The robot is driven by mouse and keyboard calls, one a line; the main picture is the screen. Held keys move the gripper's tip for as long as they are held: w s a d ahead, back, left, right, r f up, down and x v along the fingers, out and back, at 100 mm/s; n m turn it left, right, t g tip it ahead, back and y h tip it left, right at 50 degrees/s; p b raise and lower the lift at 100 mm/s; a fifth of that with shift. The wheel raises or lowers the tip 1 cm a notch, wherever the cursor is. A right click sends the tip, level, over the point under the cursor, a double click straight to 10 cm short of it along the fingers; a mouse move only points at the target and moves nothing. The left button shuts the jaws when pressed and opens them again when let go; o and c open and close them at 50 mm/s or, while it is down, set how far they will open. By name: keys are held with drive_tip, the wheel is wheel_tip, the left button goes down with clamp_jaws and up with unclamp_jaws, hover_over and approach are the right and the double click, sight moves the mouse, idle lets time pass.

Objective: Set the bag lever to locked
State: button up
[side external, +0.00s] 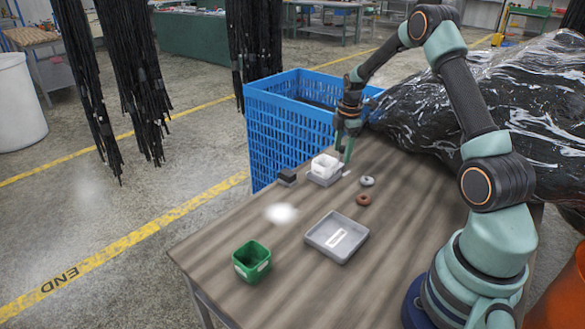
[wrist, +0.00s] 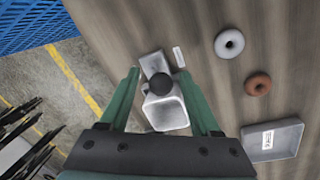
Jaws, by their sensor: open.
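A white open box (side external: 325,163) stands on a grey base plate (side external: 322,179) near the table's far edge. In the wrist view, a round black knob (wrist: 161,85) shows over the edge of the white box (wrist: 166,112), beside the grey plate (wrist: 151,63). The knob looks like the end of the lever, but its arm and setting cannot be made out. My gripper (side external: 345,150) is above the right side of the box. In the wrist view, my gripper (wrist: 159,73) is open, with a green finger on each side of the knob and nothing visibly held.
A dark block (side external: 287,176) sits left of the box. A grey ring (side external: 367,181), a brown ring (side external: 363,200), a grey tray (side external: 336,237) and a green bin (side external: 252,260) are on the table. A blue crate (side external: 290,120) and a black wrapped bundle (side external: 430,115) stand behind.

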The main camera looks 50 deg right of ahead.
clamp_jaws()
idle(1.5)
